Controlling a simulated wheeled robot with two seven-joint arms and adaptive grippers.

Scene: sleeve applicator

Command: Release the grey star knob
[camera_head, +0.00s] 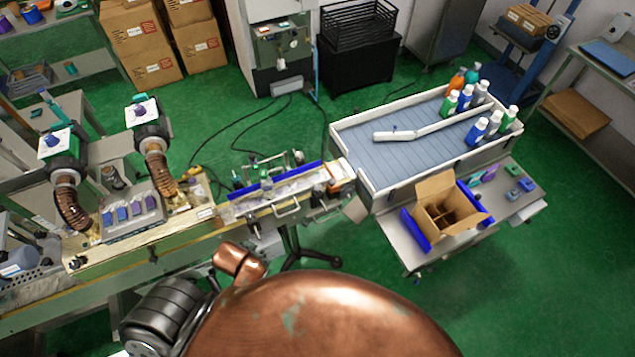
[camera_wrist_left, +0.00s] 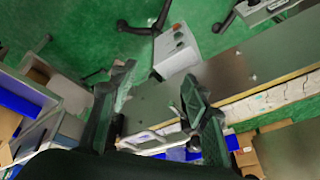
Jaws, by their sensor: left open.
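My left gripper (camera_wrist_left: 155,90) shows in the left wrist view, with its two dark fingers spread apart and nothing seen between them. Behind the fingers lie the grey conveyor side (camera_wrist_left: 235,75) and a pale looped handle (camera_wrist_left: 150,138). I cannot make out a grey star knob for certain in either view. In the head view a small dark and pale fitting (camera_head: 252,226) sits at the front edge of the conveyor, too small to identify. My copper-coloured body covers the lower middle there, and the left gripper's fingers cannot be made out. My right gripper is in neither view.
In the head view the applicator line (camera_head: 170,235) runs from lower left to a grey-slatted table (camera_head: 400,160) with several bottles. An open carton (camera_head: 447,208) stands in front of that table. A black stand (camera_head: 307,262) is under the conveyor. Green floor lies free at right.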

